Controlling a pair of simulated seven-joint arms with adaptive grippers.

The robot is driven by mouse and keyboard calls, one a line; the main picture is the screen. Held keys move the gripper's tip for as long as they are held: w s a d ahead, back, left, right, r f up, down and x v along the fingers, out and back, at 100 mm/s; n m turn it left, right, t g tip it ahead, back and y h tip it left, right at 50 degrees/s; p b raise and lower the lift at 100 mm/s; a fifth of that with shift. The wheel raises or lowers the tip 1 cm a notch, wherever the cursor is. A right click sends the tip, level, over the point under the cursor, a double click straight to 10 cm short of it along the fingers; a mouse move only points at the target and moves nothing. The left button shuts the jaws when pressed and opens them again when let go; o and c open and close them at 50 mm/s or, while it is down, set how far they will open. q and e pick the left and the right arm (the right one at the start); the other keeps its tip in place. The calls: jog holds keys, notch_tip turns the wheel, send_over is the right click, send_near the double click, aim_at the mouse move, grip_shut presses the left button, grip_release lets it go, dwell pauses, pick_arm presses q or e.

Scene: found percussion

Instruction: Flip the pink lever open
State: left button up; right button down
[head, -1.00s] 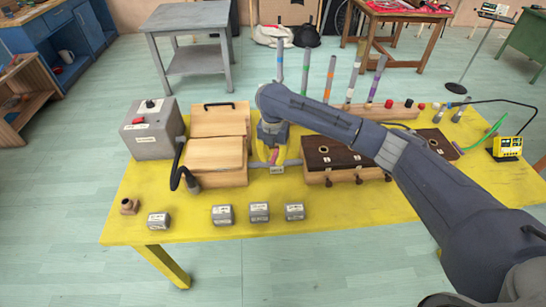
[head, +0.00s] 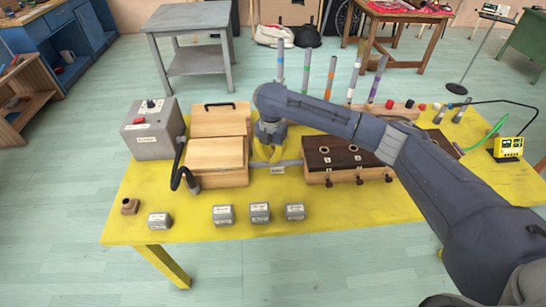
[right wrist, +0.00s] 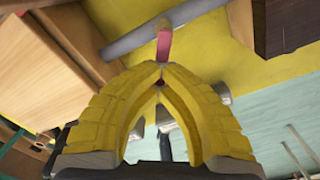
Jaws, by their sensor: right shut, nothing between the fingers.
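The pink lever (right wrist: 163,46) shows at the top middle of the right wrist view, standing by a grey pipe (right wrist: 152,34). In the head view the lever cannot be made out; the pipe (head: 288,163) lies on the yellow table between the wooden boxes. My right gripper (head: 267,155) is low over the pipe in the head view. In the right wrist view its yellow fingers (right wrist: 158,68) meet at the tips, just below the lever's lower end. Whether they touch the lever is unclear. My left gripper is out of view.
A light wooden box (head: 215,162) stands close left of my right gripper and a dark-topped box (head: 345,155) close right. Several upright tubes stand behind. Several small grey blocks (head: 260,212) line the yellow table's (head: 330,222) front. Space between blocks and pipe is clear.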

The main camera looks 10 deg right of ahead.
jog(key=w+m, duration=0.1)
jog(key=m, duration=0.2)
jog(key=w+a+m, duration=0.1)
jog(key=m, duration=0.3)
jog(key=w+m, duration=0.1)
jog(key=m, duration=0.3)
jog(key=shift+w+a+f, duration=0.1)
jog(key=shift+w+a, duration=0.25)
jog(key=shift+w, duration=0.05)
jog(key=shift+m, duration=0.3)
jog(key=c, duration=1.5)
grip_release()
jog(key=shift+w, duration=0.1)
jog(key=shift+o, duration=0.2)
notch_tip(320, 180, up, 12)
